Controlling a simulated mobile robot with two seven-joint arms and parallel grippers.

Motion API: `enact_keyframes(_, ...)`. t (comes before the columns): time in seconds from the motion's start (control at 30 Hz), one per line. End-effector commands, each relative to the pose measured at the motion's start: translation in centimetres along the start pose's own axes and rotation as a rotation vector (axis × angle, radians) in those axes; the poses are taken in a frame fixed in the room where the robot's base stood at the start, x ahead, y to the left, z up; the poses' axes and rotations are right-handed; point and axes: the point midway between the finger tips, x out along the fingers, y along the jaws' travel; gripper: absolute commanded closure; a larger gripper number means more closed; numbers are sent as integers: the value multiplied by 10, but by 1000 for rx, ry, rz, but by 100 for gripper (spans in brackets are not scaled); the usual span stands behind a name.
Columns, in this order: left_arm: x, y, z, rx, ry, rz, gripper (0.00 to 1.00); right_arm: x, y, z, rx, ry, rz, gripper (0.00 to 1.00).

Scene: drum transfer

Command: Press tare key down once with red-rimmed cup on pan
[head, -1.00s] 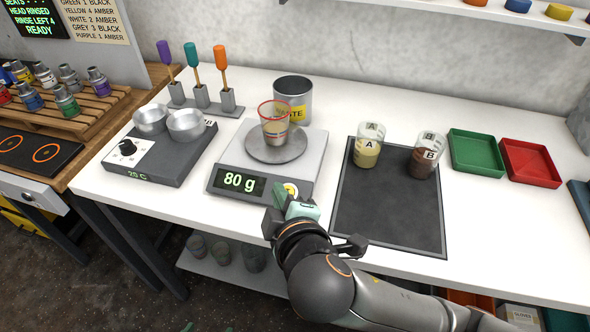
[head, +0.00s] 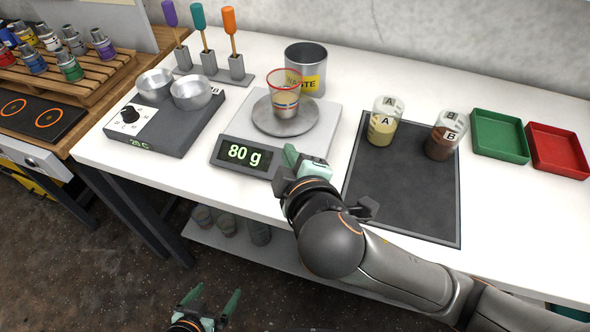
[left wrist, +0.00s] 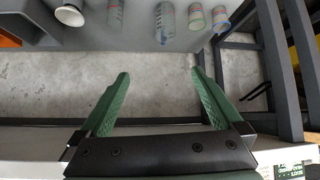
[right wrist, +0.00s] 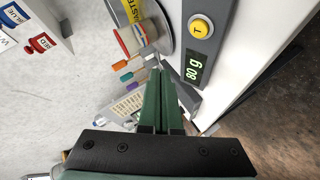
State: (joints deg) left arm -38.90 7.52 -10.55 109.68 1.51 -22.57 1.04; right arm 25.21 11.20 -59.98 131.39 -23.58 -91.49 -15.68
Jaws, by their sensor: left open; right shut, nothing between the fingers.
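The red-rimmed cup (head: 286,95) stands upright on the round pan (head: 263,120) of the scale (head: 226,150), with some contents low inside. It also shows in the right wrist view (right wrist: 131,40). The scale's display (head: 244,154) reads 80 g. The yellow tare key (right wrist: 201,26), marked T, shows in the right wrist view; in the head view my right gripper hides it. My right gripper (head: 290,154) is shut and empty at the scale's front right; its fingertips (right wrist: 158,68) appear beside the key, not on it. My left gripper (head: 208,294) is open and empty, low before the table.
A waste can (head: 306,56) stands right behind the cup. Beakers A (head: 383,128) and B (head: 441,145) stand on a dark mat (head: 405,200) to the right. A hotplate (head: 150,140) with metal bowls is on the left. Glass vessels (left wrist: 165,20) sit on the lower shelf.

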Motion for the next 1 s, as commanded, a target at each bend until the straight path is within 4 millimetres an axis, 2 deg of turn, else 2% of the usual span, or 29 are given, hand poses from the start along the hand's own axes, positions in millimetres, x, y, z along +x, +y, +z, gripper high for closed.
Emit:
enact_keyframes(0.03,10,-1,11,0,0,0,0,8,-9,7,-1,-1,3,100)
enact_keyframes(0.23,30,-2,34,0,-3,0,0,24,-21,19,-1,-1,2,100)
enact_keyframes(0.37,41,4,45,1,-22,16,0,34,-28,26,-2,-1,2,100)
enact_keyframes(0.5,43,14,32,6,-4,40,0,43,-33,32,-2,-4,0,100)
enact_keyframes(0.6,46,15,26,9,7,42,0,48,-35,35,-1,-2,0,100)
enact_keyframes(1.0,46,15,24,12,6,45,0,51,-37,37,0,0,0,100)
